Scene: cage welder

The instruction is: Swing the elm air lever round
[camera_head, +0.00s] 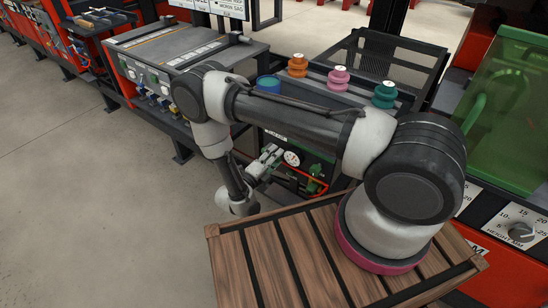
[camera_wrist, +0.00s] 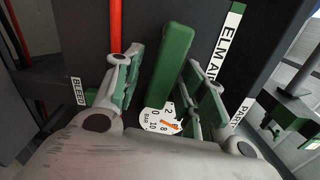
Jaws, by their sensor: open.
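The elm air lever is a green flat bar (camera_wrist: 176,62) in the middle of the wrist view, standing out in front of a dark panel. A white label starting "ELM AI" (camera_wrist: 229,45) is to its right. My gripper (camera_wrist: 163,60) is open, with one finger on each side of the lever; I cannot tell whether either finger touches it. A round white pressure gauge marked BAR (camera_wrist: 162,120) shows below the lever, partly hidden by my gripper. In the head view my gripper (camera_head: 265,162) is at the panel front, left of the gauge (camera_head: 291,158).
A red pipe (camera_wrist: 115,25) runs upright left of the lever. Labels "BLEED" (camera_wrist: 77,92) and "PART" (camera_wrist: 240,113) flank it. Orange, pink and teal knobbed pieces (camera_head: 338,78) stand on top of the cabinet. A slatted wooden surface (camera_head: 262,270) lies in front. Open floor is at left.

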